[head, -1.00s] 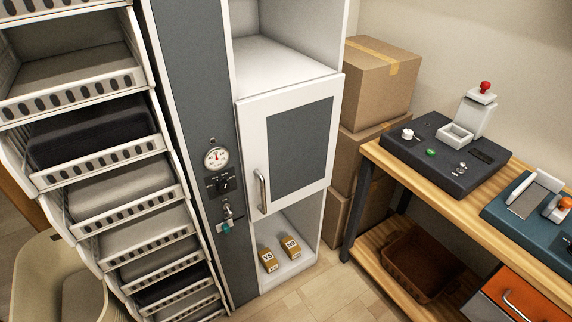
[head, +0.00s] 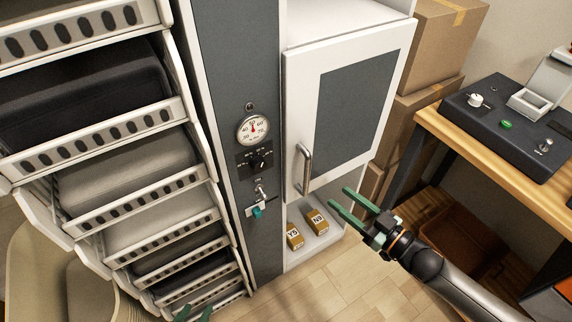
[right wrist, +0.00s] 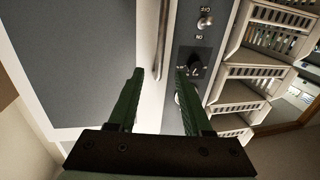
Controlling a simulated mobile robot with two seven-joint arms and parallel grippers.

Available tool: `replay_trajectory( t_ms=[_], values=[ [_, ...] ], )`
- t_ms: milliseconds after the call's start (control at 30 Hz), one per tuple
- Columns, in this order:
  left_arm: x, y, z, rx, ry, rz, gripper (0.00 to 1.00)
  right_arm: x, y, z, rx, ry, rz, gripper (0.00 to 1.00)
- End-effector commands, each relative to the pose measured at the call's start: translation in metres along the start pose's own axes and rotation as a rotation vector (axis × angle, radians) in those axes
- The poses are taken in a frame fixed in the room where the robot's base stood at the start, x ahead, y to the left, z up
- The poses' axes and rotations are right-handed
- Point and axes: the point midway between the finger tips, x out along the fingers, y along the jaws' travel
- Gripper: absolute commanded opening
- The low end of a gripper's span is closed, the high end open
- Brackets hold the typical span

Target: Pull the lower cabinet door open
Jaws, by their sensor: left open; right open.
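The white cabinet door (head: 345,110) with a grey panel looks shut, above an open compartment. Its upright metal bar handle (head: 304,168) is on its left edge. My right gripper (head: 338,194) is open and empty, in front of the door's lower edge, right of and below the handle in the head view. In the right wrist view, the handle (right wrist: 161,45) lies ahead, in line with the gap between the open green fingers (right wrist: 159,72); it is not gripped. Only the green fingertips of my left gripper (head: 192,313) show at the bottom edge, apart from the door.
A grey panel with a gauge (head: 253,128), black knob (head: 262,162) and small switch stands left of the door. Racks of bins (head: 110,165) fill the left. Two small boxes (head: 306,228) sit below the door. Cartons (head: 435,60) and a workbench (head: 500,150) stand right.

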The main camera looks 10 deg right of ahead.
Motion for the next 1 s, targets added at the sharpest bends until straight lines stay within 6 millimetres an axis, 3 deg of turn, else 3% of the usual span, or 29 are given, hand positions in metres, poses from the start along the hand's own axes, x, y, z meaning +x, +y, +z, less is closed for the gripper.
replay_trajectory(
  t_ms=[167,700,1000],
  values=[
    [-0.001,0.002,0.001,-0.001,-0.003,0.005,0.50,0.013,0.000,-0.001,-0.001,0.006,-0.004,0.50],
    [0.002,0.005,0.009,-0.002,-0.014,0.011,0.50,0.104,0.000,-0.002,-0.002,0.005,-0.003,0.50],
    [0.003,0.007,0.007,-0.001,-0.009,0.015,0.50,0.124,0.000,-0.001,-0.001,0.002,-0.002,0.50]
  ],
)
